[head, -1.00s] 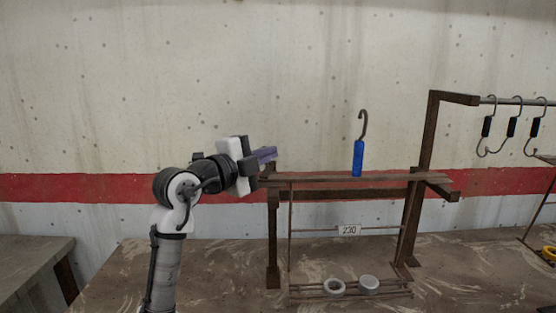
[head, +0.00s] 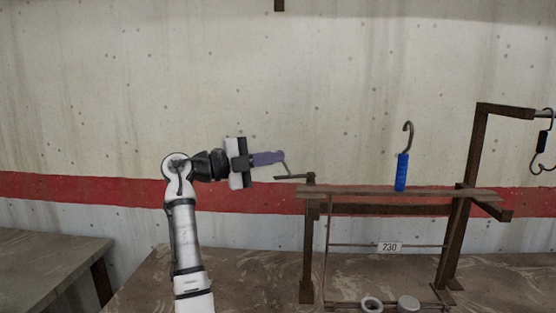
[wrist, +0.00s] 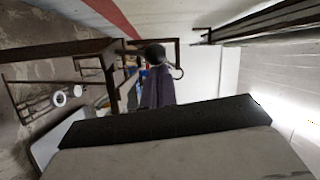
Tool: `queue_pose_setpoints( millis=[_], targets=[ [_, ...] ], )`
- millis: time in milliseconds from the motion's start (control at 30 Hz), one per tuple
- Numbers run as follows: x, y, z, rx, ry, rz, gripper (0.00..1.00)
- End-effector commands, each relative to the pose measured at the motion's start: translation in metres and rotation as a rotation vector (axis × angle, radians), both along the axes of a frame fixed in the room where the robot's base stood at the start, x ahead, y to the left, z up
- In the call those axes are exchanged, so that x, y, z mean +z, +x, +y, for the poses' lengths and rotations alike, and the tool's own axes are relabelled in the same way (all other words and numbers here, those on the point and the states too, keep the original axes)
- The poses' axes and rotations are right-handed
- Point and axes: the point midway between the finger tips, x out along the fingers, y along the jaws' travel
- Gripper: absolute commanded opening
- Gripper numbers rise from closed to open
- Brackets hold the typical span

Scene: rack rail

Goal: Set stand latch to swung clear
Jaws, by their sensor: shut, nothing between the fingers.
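The stand (head: 400,192) is a brown metal frame with a left post. On top of this post is the stand latch (head: 294,177), a thin dark bar that sticks out to the left, past the end of the top rail. A thin bent grey piece rises beside the bar's outer end. My gripper (head: 280,158) has purple fingers, closed together and empty. It is just left of the post and slightly above the latch bar; I cannot tell if it touches the bent piece. In the wrist view the fingers (wrist: 157,90) point toward a dark round part and a curved thin piece.
A blue-handled hook (head: 402,171) stands up from the top rail. A label reading 230 (head: 389,247) and two rings (head: 372,304) are lower on the stand. A taller post with a hanging hook (head: 542,142) is at the right. A table (head: 45,265) is at the left.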

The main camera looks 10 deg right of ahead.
Motion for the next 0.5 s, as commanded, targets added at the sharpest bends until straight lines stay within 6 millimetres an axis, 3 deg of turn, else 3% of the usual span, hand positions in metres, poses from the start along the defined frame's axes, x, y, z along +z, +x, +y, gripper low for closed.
queue_pose_setpoints(
  millis=[500],
  targets=[
    [0.000, 0.028, 0.006, 0.009, -0.003, 0.004, 0.00]
  ],
)
